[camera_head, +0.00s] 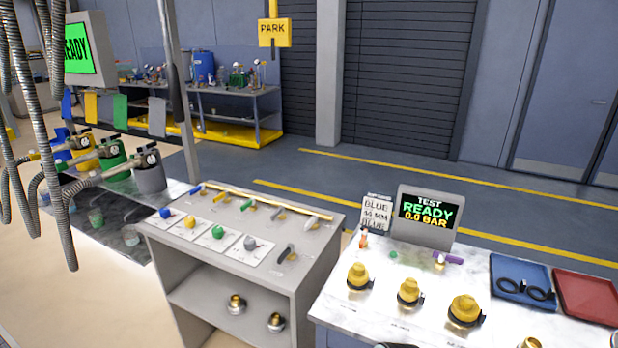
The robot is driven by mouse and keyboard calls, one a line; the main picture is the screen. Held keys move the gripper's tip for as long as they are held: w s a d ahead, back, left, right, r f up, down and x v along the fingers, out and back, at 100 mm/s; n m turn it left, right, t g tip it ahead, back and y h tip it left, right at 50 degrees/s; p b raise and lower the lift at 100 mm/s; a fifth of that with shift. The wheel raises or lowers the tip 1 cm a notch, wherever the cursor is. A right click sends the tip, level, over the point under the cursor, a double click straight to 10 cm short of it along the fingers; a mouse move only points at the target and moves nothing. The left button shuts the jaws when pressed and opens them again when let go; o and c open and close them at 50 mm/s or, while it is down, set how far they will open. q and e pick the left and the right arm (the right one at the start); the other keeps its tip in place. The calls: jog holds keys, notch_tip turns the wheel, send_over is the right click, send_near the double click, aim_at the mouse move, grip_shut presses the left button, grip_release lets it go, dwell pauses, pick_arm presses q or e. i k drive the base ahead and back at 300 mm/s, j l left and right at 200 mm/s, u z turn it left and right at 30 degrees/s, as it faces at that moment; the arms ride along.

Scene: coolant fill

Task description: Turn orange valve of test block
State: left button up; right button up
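On the white-topped table (335,308) at the right, a small orange piece (363,239) stands at the back left, in front of a printed card reading "BLUE"; it may be the orange valve, but it is too small to tell its handle's position. A small green piece (393,254) and a purple bar-shaped piece (449,257) lie to its right. The test display (427,213) behind them reads "TEST READY 0.0 BAR". Neither of my grippers is in view.
Several brass-yellow fittings (359,276) stand on the white table, with a blue tray (520,272) and a red tray (585,297) at its right. A grey cabinet (200,265) with coloured knobs stands left of it. Corrugated hoses (68,225) hang at the far left.

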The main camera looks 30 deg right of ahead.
aim_at(364, 234)
jog(key=z, duration=1.7)
